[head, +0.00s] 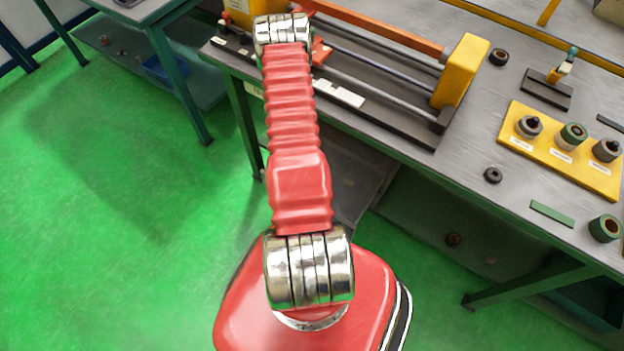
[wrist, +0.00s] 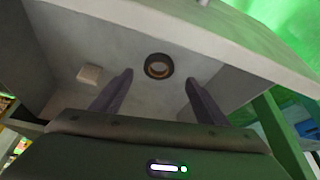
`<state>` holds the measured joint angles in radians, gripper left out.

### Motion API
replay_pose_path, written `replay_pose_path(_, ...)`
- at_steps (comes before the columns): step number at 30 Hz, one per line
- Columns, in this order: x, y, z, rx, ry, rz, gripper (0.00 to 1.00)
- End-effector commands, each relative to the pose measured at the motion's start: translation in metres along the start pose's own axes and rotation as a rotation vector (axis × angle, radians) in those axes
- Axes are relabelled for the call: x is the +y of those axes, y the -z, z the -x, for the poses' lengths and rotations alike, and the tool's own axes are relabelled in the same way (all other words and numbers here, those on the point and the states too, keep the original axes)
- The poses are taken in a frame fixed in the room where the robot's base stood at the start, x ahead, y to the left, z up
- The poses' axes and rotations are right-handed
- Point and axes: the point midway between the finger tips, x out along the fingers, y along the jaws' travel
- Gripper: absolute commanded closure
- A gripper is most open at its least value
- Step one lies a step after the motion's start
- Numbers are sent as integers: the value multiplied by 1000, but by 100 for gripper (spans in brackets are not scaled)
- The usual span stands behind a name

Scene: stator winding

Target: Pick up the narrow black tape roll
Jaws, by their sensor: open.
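My gripper (wrist: 159,78) is open and empty in the wrist view, its two dark fingers apart. Beyond the fingertips, centred between them in the picture, a black ring-shaped roll (wrist: 159,58) with a brown inner ring lies on a grey surface. It looks apart from both fingers. In the head view, a narrow black roll (head: 493,175) lies flat near the front edge of the grey workbench (head: 470,130). Another black roll (head: 499,57) with a brownish core lies farther back. I cannot tell which roll the wrist view shows. My gripper is hidden in the head view.
A yellow holder (head: 514,147) bears several rolls. A green roll (head: 605,228), a green strip (head: 552,213) and a small clamp stand (head: 548,88) are nearby. A yellow-ended rod fixture (head: 463,72) stands at left. A pale block (wrist: 90,74) shows in the wrist view.

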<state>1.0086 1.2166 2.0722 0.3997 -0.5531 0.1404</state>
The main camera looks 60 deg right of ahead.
Motion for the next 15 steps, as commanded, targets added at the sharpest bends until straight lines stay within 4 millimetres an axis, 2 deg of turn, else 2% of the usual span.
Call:
replay_pose_path(10,0,0,-2,-1,0,1,32)
replay_pose_path(15,1,-1,-13,0,0,0,32)
